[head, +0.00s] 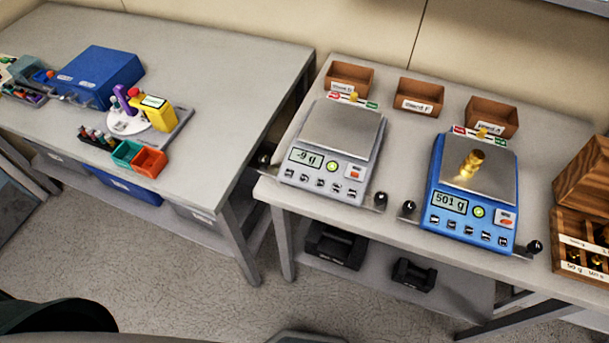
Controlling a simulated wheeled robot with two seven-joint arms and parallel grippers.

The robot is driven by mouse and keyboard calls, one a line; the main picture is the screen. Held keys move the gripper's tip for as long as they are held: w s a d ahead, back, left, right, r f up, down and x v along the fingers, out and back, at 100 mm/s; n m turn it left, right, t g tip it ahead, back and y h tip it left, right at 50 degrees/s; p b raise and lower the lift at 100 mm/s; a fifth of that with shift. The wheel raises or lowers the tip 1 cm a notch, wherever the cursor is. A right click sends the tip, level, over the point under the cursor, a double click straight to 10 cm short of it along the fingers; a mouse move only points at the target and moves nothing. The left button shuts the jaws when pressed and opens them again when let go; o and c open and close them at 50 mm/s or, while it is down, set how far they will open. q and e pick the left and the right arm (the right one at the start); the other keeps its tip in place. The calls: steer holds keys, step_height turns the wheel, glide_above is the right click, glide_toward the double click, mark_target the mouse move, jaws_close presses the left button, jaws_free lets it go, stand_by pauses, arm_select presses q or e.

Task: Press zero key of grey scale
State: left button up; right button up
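The grey scale (336,146) stands on the right-hand bench, with an empty silver pan. Its display (305,157) appears to read -9 g. Its front panel has a green round button (332,167), a small label with a red-orange key (354,173) and a row of dark-marked keys (321,183) along the lower edge. The lettering on the keys is too small to read, so I cannot tell which is the zero key. Neither gripper shows in the head view.
A blue scale (470,195) reading 501 g stands to the right, with brass weights (470,164) on its pan. Brown bins (419,96) line the back. A wooden weight box (585,215) is at far right. Another bench (220,110) on the left holds a blue box (98,75).

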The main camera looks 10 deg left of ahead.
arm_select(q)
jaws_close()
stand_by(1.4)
